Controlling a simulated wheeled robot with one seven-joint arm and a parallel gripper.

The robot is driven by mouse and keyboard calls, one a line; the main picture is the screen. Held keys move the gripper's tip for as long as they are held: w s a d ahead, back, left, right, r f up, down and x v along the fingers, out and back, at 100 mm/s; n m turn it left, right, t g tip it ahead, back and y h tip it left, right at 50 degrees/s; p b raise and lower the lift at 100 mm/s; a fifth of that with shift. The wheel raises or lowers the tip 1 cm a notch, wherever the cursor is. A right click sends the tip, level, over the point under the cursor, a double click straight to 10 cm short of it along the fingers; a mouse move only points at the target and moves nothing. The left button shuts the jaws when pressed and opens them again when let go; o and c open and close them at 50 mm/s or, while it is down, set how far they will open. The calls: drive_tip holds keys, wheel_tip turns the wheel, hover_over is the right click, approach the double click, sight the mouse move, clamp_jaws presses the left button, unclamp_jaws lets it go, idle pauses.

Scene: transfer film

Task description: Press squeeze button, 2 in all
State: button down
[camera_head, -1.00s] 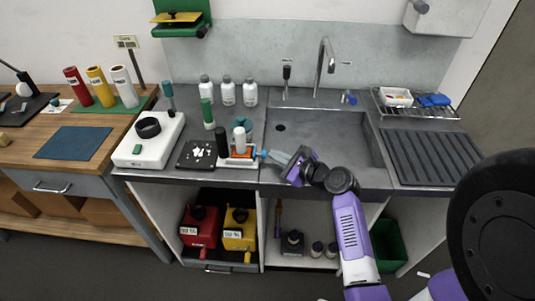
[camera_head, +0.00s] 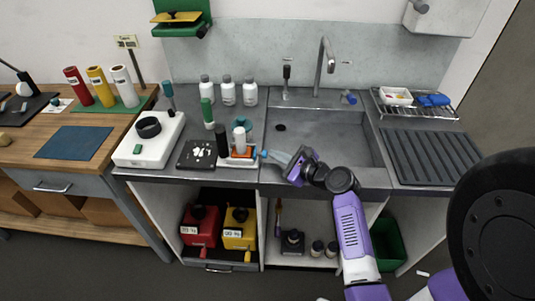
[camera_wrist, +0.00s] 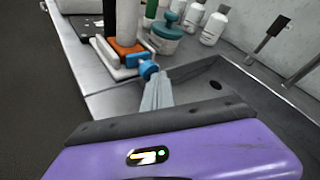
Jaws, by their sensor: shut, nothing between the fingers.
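A small squeeze device stands at the sink counter's front edge, left of the basin. It has a white base (camera_head: 238,164), an orange block (camera_head: 243,154), a white cylinder (camera_head: 239,139) and a blue button (camera_head: 264,154) on its right side. The orange block (camera_wrist: 128,46) and blue button (camera_wrist: 148,69) also show in the wrist view. My gripper (camera_head: 271,156) is shut and empty, its pale fingers pointing left at the blue button. In the wrist view the fingertips (camera_wrist: 152,80) are right at the button; I cannot tell whether they touch it.
A black bottle (camera_head: 222,141) and a teal-lidded jar (camera_wrist: 165,38) stand close to the device. White bottles (camera_head: 228,92) stand behind. A dark plate (camera_head: 197,154) with white pieces lies to the left. The sink basin (camera_head: 325,140) opens to the right and is clear.

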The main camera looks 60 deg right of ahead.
drive_tip(key=shift+s+d, duration=0.2)
drive_tip(key=shift+s, duration=0.45)
drive_tip(key=s, duration=0.1)
drive_tip(key=s+d, duration=0.1)
drive_tip(key=s, duration=0.1)
drive_tip(key=s+d, duration=0.1)
drive_tip(key=shift+s, duration=0.3)
idle(2.4)
drive_tip(key=shift+s+d+f+n+t+y+b, duration=0.2)
drive_tip(key=shift+s+d+y+b, duration=0.1)
drive_tip(key=shift+s+d+b, duration=0.15)
drive_tip(key=shift+s+d+f+n+t+y+b, duration=0.1)
drive_tip(key=shift+s+d+f+y+b, duration=0.15)
drive_tip(key=shift+s, duration=0.3)
drive_tip(key=shift+s+d+r+n+t+y+b, duration=0.15)
drive_tip(key=shift+s+y, duration=0.1)
drive_tip(key=shift+s, duration=0.15)
drive_tip(key=shift+s+d+r+n+t+y+b, duration=0.1)
drive_tip(key=shift+s+r+n+t+y+b, duration=0.1)
drive_tip(key=shift+s, duration=0.15)
